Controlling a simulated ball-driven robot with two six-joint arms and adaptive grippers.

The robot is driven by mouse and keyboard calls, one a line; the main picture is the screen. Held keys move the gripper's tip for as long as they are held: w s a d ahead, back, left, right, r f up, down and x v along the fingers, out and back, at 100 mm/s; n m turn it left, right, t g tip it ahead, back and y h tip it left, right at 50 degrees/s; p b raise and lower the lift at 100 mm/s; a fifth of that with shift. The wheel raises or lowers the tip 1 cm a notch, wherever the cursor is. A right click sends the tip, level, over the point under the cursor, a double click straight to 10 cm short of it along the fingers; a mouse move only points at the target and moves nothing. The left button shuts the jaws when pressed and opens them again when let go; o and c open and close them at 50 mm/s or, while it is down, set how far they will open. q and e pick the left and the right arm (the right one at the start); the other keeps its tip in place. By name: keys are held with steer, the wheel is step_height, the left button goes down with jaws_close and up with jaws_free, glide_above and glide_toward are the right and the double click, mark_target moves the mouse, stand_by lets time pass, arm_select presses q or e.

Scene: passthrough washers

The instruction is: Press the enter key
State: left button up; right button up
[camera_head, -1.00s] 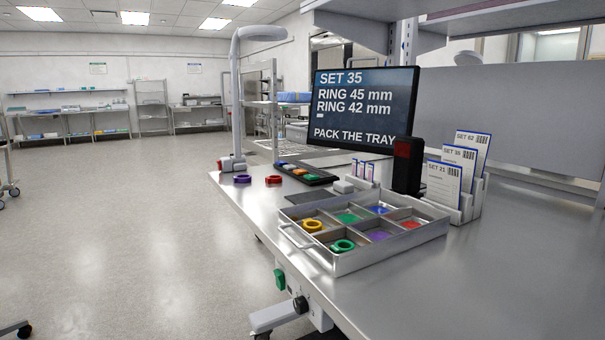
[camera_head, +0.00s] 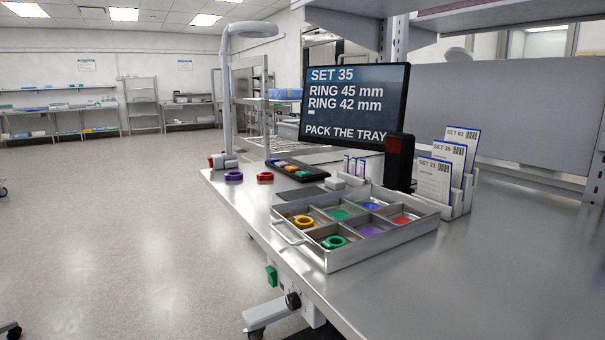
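A dark keypad (camera_head: 298,170) with a row of coloured keys, among them blue, orange and green, lies on the bench in front of the monitor. The keys are too small to read, so I cannot tell which is enter. The monitor (camera_head: 354,104) reads SET 35, RING 45 mm, RING 42 mm, PACK THE TRAY. Neither of my grippers is in view.
A metal tray (camera_head: 322,263) holds a yellow ring (camera_head: 304,222) and a green ring (camera_head: 334,242) in separate compartments. Purple (camera_head: 233,176) and red (camera_head: 265,176) rings lie near the lamp (camera_head: 229,95). Set cards (camera_head: 447,170) stand right of a dark block (camera_head: 399,163).

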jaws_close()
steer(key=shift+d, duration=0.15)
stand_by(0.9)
